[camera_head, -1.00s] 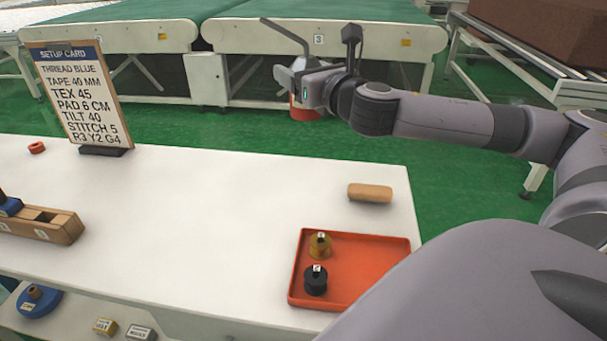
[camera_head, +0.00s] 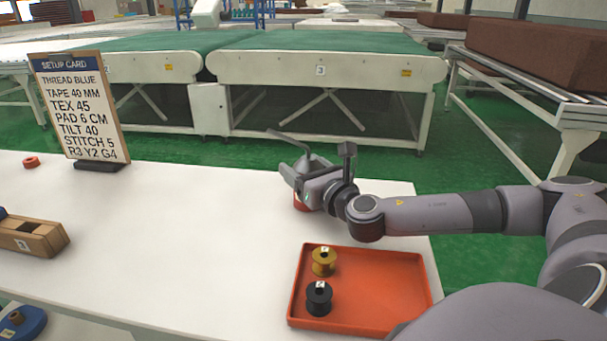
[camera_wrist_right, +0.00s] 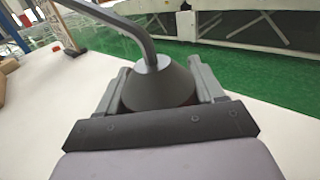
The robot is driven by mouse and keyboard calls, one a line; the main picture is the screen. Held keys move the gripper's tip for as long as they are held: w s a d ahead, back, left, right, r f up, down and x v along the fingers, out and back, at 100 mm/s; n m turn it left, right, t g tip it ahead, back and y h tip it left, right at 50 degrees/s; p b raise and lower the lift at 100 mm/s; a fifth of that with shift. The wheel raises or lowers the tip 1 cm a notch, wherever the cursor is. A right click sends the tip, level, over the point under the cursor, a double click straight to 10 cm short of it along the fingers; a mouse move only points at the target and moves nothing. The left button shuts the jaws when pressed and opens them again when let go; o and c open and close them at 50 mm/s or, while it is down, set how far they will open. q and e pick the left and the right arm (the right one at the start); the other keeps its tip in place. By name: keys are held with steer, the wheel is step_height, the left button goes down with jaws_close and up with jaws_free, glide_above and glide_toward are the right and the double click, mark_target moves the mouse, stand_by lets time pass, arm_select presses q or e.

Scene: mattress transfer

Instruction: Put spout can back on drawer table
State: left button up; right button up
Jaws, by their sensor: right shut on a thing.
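The spout can (camera_head: 312,163) has a grey cone top, a long thin spout pointing up to the left, and a red lower body partly hidden by my gripper. My right gripper (camera_head: 304,180) is shut around it. In the right wrist view the can's cone (camera_wrist_right: 158,84) sits upright between the two fingers. The can is over the far right part of the white drawer table (camera_head: 190,225). I cannot tell if its base touches the top. My left gripper is not in view.
An orange tray (camera_head: 385,290) with a yellow spool (camera_head: 323,262) and a black spool (camera_head: 318,298) lies at the near right. A setup card (camera_head: 82,110) stands at the back left, near a small red ring (camera_head: 31,162). A wooden block (camera_head: 35,237) is at left. The table's middle is clear.

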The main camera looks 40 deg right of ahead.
steer(key=o, duration=1.3)
steer(key=shift+f, duration=0.15)
steer(key=shift+r, duration=0.2)
steer(key=shift+s+a+f, duration=0.1)
steer(key=shift+s, duration=0.25)
steer(key=s, duration=0.3)
steer(key=s+a, duration=0.1)
steer(key=s, duration=0.3)
steer(key=s+a, duration=0.1)
steer(key=s, duration=0.3)
steer(key=shift+s, duration=0.1)
steer(key=shift+a, duration=0.15)
